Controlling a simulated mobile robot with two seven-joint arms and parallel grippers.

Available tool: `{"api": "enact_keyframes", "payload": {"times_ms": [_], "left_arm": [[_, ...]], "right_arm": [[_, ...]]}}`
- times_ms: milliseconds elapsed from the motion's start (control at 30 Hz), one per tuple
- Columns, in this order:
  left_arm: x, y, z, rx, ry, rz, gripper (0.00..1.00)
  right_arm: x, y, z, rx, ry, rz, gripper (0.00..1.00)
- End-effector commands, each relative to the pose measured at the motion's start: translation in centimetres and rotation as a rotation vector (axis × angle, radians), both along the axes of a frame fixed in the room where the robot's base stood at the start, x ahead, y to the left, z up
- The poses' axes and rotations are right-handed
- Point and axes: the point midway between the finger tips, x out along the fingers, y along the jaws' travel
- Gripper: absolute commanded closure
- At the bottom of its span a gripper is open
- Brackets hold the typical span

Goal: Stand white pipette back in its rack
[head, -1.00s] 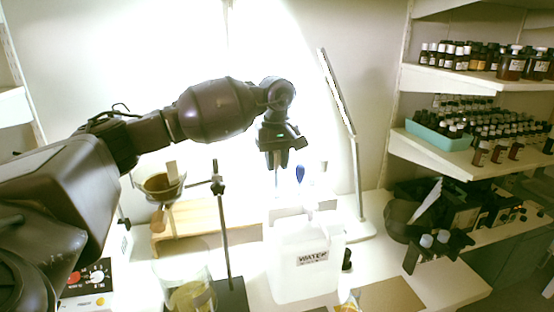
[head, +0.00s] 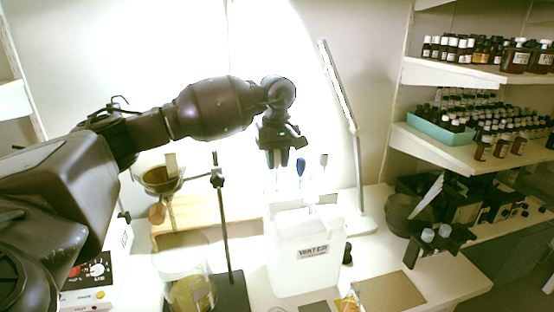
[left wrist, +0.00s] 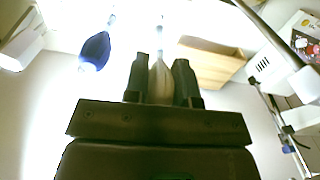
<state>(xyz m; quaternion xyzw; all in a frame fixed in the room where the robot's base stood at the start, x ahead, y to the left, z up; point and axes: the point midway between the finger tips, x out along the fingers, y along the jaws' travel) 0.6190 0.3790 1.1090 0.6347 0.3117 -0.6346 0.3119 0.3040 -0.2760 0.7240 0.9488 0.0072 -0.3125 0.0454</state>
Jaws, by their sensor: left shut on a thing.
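My left gripper (head: 278,158) points down above the back of the bench, behind the water jug. It is shut on the white pipette, whose cream bulb (left wrist: 160,82) shows between the two fingers in the left wrist view. The pipette's lower part is washed out by glare, so I cannot tell whether its tip is in the rack. The pale rack (head: 290,198) stands below, partly hidden by the jug. A blue-bulbed pipette (head: 301,166) stands upright just right of the gripper and also shows in the left wrist view (left wrist: 95,50). My right gripper is not in view.
The white water jug (head: 302,255) stands in front of the rack. A grey-topped pipette (head: 323,160) and a lamp post (head: 359,180) are to the right. A metal stand (head: 222,220) with a funnel and a wooden box (head: 195,215) are to the left.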

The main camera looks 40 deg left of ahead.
Motion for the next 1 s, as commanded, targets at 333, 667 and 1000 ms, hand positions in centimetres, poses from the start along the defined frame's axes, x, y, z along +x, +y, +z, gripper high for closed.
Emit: {"api": "enact_keyframes", "payload": {"times_ms": [333,667,1000], "left_arm": [[0.0,0.0,-0.8,0.001,0.001,0.000,0.81],[0.0,0.0,-1.6,0.000,0.001,0.000,0.81],[0.0,0.0,-2.4,0.000,0.004,0.000,0.81]], "right_arm": [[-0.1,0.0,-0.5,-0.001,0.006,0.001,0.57],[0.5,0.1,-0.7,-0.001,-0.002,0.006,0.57],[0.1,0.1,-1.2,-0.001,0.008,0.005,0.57]]}}
